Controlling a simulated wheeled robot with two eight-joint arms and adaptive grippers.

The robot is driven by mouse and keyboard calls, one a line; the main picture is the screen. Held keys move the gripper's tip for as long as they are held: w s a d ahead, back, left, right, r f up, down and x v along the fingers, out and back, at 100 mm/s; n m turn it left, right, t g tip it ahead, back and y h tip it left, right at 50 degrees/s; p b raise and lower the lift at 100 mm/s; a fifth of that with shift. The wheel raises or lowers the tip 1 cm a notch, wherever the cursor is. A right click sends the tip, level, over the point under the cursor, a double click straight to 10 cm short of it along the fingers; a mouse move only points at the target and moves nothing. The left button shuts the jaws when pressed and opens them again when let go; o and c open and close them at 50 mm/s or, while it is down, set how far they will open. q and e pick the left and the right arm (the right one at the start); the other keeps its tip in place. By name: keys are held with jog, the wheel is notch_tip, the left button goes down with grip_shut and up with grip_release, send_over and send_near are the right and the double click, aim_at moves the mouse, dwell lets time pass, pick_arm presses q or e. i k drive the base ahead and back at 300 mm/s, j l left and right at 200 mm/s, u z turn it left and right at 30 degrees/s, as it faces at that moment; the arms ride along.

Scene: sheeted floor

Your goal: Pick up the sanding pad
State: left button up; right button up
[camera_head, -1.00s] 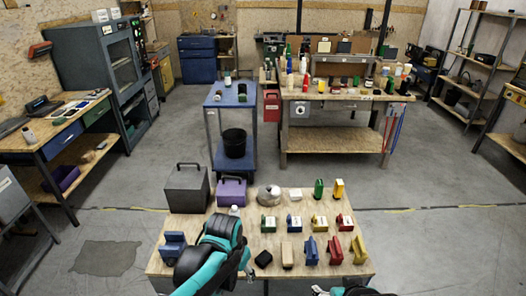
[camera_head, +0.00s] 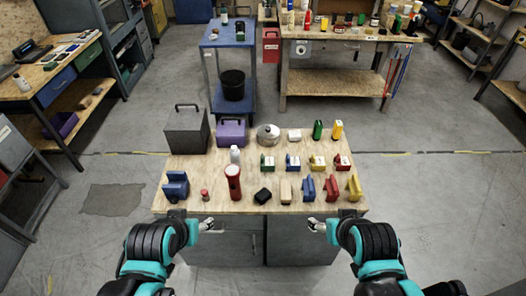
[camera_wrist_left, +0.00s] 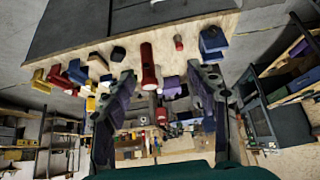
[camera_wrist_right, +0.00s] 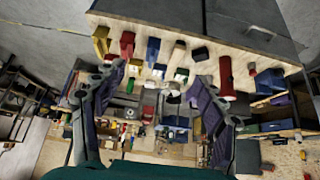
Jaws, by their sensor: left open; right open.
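No label marks the sanding pad. Two small blocks near the table's front edge could be it: a dark black block (camera_head: 262,195) and a beige block (camera_head: 285,190) to its right. In the left wrist view the black block (camera_wrist_left: 118,53) lies left of the red flashlight; in the right wrist view it (camera_wrist_right: 200,54) lies between the beige block (camera_wrist_right: 177,54) and the flashlight. My left gripper (camera_head: 211,227) is open and empty in front of the table, left of both blocks. My right gripper (camera_head: 316,226) is open and empty in front of the table, right of them.
The wooden table (camera_head: 215,200) also carries a red flashlight (camera_head: 233,182), a blue tool (camera_head: 176,186), a grey box (camera_head: 187,130), a purple box (camera_head: 232,131) and several coloured blocks. The bare floor (camera_head: 430,200) right of the table is clear.

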aim_at(264, 195)
jog(key=i+l+u, duration=0.2)
jog(key=l+u, duration=0.2)
jog(key=l, duration=0.2)
jog(key=l+u, duration=0.15)
jog(key=l, duration=0.15)
jog(key=u, duration=1.1)
jog(key=i+l, duration=0.05)
